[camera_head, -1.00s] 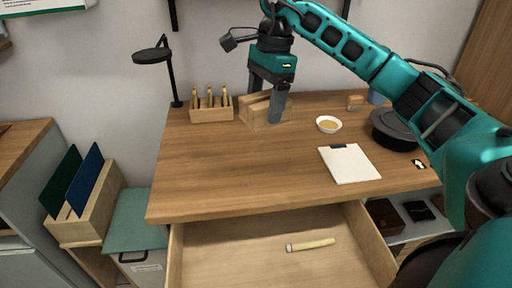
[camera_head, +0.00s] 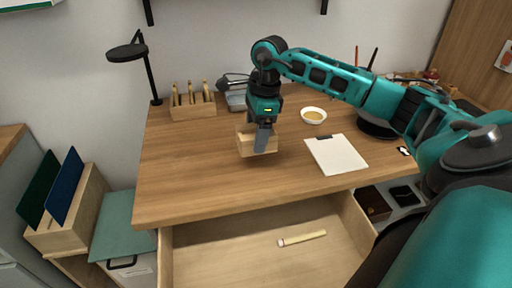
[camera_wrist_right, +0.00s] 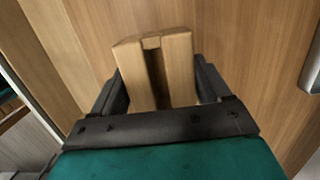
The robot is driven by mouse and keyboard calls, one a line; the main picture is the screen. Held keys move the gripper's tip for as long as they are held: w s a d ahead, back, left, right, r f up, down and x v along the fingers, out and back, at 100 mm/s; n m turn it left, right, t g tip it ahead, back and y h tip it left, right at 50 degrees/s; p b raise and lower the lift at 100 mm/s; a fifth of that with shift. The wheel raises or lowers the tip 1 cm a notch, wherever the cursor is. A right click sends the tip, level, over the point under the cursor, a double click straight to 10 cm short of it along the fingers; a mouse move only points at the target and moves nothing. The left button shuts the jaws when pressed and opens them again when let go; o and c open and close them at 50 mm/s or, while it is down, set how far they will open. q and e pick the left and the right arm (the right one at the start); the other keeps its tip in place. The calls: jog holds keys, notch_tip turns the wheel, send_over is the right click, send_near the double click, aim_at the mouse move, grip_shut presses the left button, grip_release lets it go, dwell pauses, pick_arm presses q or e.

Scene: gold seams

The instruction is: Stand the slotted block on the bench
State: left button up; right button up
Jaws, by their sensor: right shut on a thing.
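The slotted block (camera_head: 244,142) is a light wooden block held in my right gripper (camera_head: 262,142), over the middle of the wooden bench (camera_head: 200,178). In the right wrist view the block (camera_wrist_right: 180,62) sits between the two dark fingers of the gripper (camera_wrist_right: 160,85), with its slot running along it. The fingers are shut on it. I cannot tell for sure whether its underside touches the bench top. My left gripper is not in view.
A wooden holder with upright tools (camera_head: 194,108) stands at the back left, beside a black lamp (camera_head: 153,75). A white bowl (camera_head: 313,116) and a clipboard (camera_head: 336,155) lie to the right. An open drawer (camera_head: 230,255) holds a pale stick (camera_head: 302,238). The bench's front left is clear.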

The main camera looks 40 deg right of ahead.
jog(key=shift+f, duration=2.3)
jog(key=shift+f, duration=0.2)
jog(key=o, duration=1.1)
jog(key=shift+o, duration=0.2)
notch_tip(320, 180, up, 12)
jog(key=d, duration=0.1)
jog(key=shift+s+d+r, duration=0.15)
jog(key=shift+s+d, duration=0.1)
jog(key=shift+s, duration=0.2)
